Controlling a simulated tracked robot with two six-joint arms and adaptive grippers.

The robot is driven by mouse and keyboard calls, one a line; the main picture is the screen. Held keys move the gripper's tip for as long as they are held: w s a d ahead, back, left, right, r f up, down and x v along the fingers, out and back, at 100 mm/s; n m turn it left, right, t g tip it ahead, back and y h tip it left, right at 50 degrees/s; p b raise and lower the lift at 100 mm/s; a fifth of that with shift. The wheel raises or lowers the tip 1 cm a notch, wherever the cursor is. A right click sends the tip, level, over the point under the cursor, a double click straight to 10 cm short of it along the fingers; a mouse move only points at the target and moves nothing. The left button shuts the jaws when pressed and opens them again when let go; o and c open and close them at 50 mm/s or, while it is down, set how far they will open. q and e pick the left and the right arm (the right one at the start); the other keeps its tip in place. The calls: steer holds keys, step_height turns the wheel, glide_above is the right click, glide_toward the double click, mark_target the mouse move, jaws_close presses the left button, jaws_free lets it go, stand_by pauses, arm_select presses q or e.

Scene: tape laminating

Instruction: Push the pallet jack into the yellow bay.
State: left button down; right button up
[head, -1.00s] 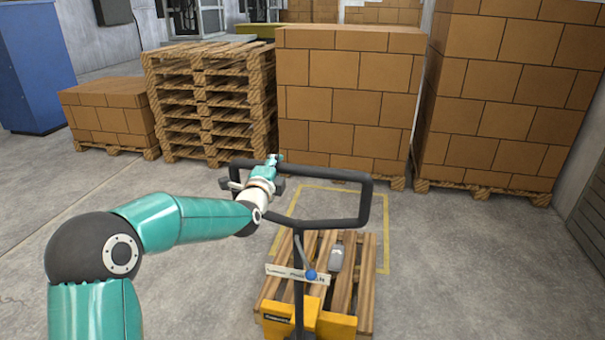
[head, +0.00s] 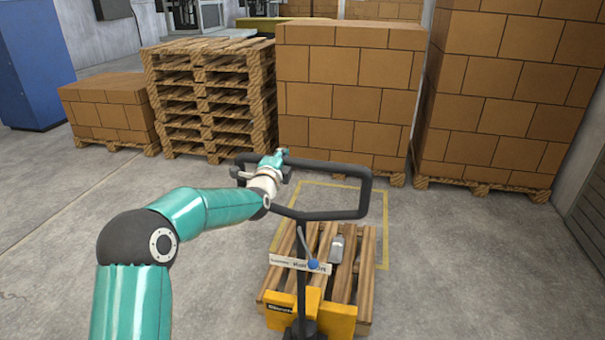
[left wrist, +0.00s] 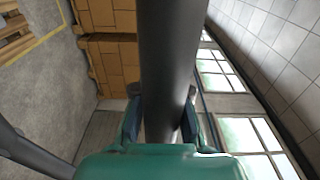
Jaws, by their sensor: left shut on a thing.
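The pallet jack (head: 345,321) has a yellow body and a tall black looped handle (head: 367,193). A wooden pallet (head: 364,285) sits at its far side, with a small grey object on top. The yellow bay (head: 386,232) is an outline painted on the floor. The pallet's far part lies inside the outline, and its near end and the jack's body are on the near side. My left gripper (head: 275,166) is shut on the upper left of the handle loop. In the left wrist view the dark bar (left wrist: 172,60) runs between its fingers. My right gripper is out of view.
Carton stacks on pallets (head: 345,90) (head: 500,100) stand just behind the bay. A stack of empty pallets (head: 210,100) and a low carton stack (head: 110,112) are to the left. A blue cabinet (head: 35,65) is far left. The floor left of the jack is clear.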

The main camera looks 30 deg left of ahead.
arm_select(q)
steer(key=p+x, duration=0.3)
steer(key=x, duration=0.4)
steer(key=shift+f, duration=0.1)
